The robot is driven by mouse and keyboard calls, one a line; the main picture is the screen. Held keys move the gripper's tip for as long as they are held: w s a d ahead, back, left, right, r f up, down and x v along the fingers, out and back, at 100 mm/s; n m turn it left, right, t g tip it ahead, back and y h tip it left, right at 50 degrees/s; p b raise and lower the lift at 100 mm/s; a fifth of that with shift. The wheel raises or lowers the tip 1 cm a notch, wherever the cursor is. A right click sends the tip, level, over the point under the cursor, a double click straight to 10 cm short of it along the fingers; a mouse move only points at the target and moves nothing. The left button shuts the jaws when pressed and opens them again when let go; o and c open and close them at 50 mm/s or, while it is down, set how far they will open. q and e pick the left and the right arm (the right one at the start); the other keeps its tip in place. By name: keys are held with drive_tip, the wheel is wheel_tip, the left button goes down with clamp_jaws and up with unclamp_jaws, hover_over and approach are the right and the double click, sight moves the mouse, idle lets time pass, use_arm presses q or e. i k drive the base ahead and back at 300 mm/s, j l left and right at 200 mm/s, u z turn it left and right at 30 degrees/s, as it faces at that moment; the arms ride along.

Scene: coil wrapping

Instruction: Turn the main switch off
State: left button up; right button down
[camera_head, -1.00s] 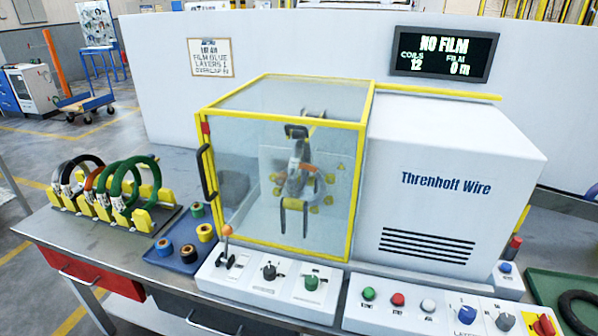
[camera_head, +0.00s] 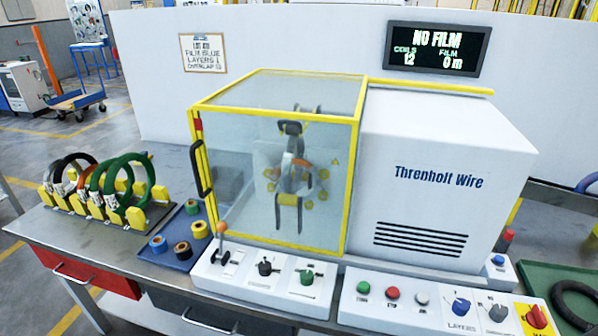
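The main switch (camera_head: 537,316) is a red rotary handle on a yellow plate, at the right end of the front control panel (camera_head: 390,315). Its lower part is close to the bottom edge of the picture, and its label is only partly readable. The handle looks tilted, but I cannot tell which position it is set to. Neither of my grippers is in view.
The wrapping machine (camera_head: 440,190) has a closed clear guard (camera_head: 280,160) with yellow edges. The display (camera_head: 437,50) reads NO FILM, coils 12, film 0 m. A green tray (camera_head: 545,278) with a black coil (camera_head: 578,300) lies right of the switch. Coils stand in a rack (camera_head: 85,205) at left.

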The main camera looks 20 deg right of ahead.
sight(536, 319)
drive_tip(key=z, duration=1.7)
